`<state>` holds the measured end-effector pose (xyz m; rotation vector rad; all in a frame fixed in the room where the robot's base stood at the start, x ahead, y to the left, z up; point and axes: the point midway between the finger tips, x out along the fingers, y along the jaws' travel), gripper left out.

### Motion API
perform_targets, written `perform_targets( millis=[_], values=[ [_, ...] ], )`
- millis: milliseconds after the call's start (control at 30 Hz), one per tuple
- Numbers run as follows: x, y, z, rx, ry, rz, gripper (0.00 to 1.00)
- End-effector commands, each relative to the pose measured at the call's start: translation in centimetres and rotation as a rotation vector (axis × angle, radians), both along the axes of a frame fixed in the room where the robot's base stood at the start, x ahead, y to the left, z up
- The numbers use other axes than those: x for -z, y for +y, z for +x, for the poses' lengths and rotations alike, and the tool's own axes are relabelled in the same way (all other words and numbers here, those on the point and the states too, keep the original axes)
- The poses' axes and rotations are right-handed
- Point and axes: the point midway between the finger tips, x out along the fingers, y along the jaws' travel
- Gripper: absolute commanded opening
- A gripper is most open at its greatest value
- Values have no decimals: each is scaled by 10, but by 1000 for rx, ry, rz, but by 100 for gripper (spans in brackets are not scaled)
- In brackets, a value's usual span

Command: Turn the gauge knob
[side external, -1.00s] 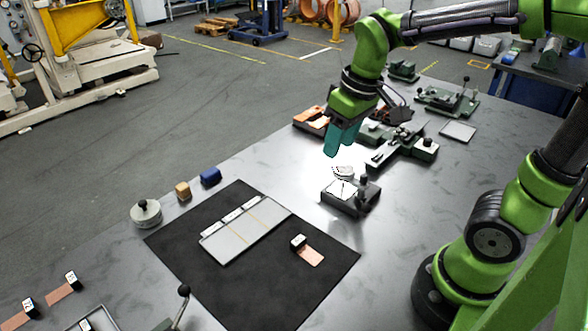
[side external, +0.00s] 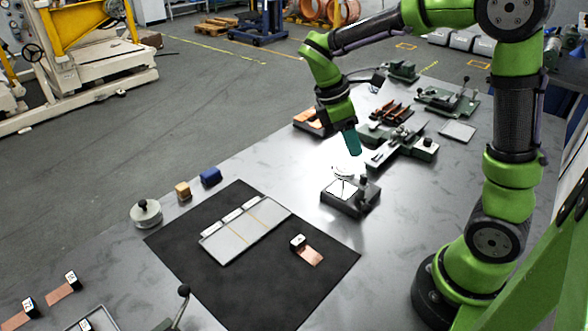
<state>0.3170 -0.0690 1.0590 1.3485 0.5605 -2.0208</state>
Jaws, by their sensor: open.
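A dark gauge block (side external: 347,206) stands on the grey table, right of the black mat. It has a bright white plate on top and a white dial-like part (side external: 342,170) at its back. A small dark knob (side external: 364,181) stands upright at the block's right side. My gripper (side external: 353,153) hangs above and behind the gauge, with its teal fingers pointing down. The fingers overlap in this view, so the gap between them is hidden. It is open and holds nothing visible. It looks apart from the knob.
Green fixtures (side external: 400,148) and a tray with copper pieces (side external: 311,120) stand behind the gauge. The black mat (side external: 190,258) carries a light panel (side external: 243,232) and a tagged copper strip (side external: 311,256). Blue (side external: 211,176) and tan (side external: 183,190) blocks sit at the left edge.

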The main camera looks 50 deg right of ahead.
Motion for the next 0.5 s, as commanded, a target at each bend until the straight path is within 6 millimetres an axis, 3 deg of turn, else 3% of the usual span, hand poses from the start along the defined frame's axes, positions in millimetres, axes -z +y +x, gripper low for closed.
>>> perform_targets(
  millis=[300, 500],
  values=[
    [63, -19, -19, 2, 4, 0, 46],
    [86, -25, -25, 2, 0, 0, 46]
  ],
)
